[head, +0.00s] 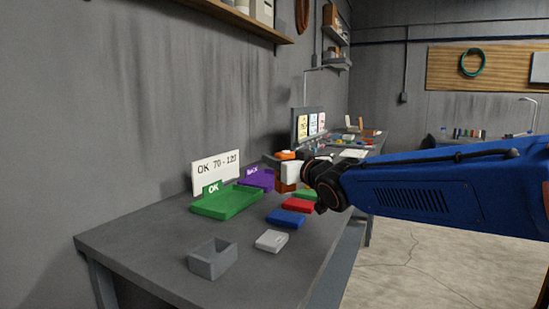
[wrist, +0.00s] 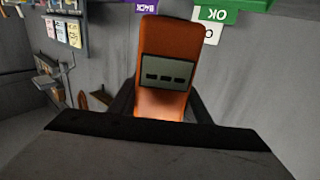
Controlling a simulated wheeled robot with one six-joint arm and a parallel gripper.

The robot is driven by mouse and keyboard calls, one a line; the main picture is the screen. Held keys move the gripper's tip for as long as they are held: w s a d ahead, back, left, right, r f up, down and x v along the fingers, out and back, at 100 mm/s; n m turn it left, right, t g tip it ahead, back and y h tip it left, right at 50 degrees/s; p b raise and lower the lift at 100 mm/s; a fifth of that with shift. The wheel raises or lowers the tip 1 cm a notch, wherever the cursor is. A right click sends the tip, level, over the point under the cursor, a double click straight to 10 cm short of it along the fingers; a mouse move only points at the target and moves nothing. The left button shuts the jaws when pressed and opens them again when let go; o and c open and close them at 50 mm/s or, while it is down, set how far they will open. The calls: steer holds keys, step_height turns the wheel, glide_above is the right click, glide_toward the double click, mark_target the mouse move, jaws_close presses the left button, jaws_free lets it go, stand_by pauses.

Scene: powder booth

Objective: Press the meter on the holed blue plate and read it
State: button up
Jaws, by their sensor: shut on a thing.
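My gripper (wrist: 160,106) is shut on an orange meter (wrist: 163,40). In the wrist view the meter's grey screen shows three dark dashes and no number. In the head view my gripper (head: 304,173) is above the far part of the bench row, apart from the blue plate. The blue plate (head: 286,219) lies flat on the bench, nearer than the gripper. Its hole cannot be made out at this size. The meter's lower end is hidden in the wrist view.
A red plate (head: 297,205), a green plate (head: 306,194) and a pale grey plate (head: 271,241) lie in the row. A grey open holder (head: 213,260) stands in front. Behind are a green OK tray (head: 225,207), a purple BACK tray (head: 258,180) and an "OK 70 - 120" sign (head: 215,171).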

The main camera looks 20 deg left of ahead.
steer(key=shift+f, duration=2.45)
steer(key=shift+f, duration=0.45)
stand_by(0.3)
step_height(320, 180, up, 6)
stand_by(1.1)
stand_by(0.8)
